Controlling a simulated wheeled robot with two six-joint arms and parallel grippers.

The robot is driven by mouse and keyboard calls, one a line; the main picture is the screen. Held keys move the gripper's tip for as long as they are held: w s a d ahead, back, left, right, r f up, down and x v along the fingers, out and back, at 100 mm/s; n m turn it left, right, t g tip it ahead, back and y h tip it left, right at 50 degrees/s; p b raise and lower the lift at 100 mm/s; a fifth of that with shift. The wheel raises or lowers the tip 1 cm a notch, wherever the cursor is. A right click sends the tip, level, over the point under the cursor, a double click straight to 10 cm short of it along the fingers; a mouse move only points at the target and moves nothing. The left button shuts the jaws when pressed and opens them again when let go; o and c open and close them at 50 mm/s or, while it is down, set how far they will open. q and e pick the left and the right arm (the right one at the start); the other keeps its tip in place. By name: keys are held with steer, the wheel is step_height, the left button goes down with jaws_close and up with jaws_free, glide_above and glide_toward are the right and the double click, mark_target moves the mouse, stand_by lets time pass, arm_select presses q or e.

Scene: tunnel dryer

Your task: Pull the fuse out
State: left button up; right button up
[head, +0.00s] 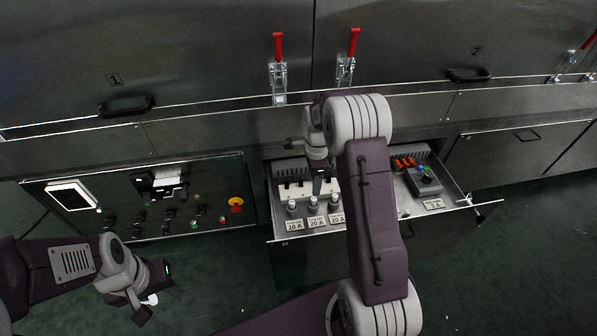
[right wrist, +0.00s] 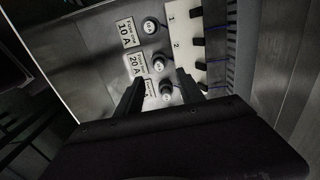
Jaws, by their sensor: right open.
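An open drawer (head: 272,205) holds a row of white-capped fuses with labels: a 10 A fuse (head: 292,207), a 20 A fuse (head: 313,205) and another fuse (head: 335,201) marked 20 A. The right wrist view shows the 10 A fuse (right wrist: 150,26), the middle fuse (right wrist: 158,62) and the third fuse (right wrist: 166,90). My right gripper (right wrist: 160,88) is open, its fingers on either side of the third fuse in that picture; I cannot tell whether they touch it. In the head view my right gripper (head: 318,184) is over the drawer. My left gripper (head: 150,298) is low at the left, away from the drawer.
A white switch strip (right wrist: 182,40) with black levers stands beside the fuses. The drawer's right part has orange switches (head: 405,162) and a black knob (head: 428,178). A control panel (head: 220,192) with a red button (head: 236,204) lies left. Red-handled clamps (head: 278,75) stand behind.

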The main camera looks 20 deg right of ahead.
mark_target(314, 199)
steer(key=shift+f, duration=0.1)
steer(key=shift+s+f+b, duration=0.15)
steer(key=shift+f+b, duration=0.2)
step_height(314, 199, down, 8)
steer(key=b, duration=0.4)
steer(key=shift+f, duration=0.1)
jaws_close()
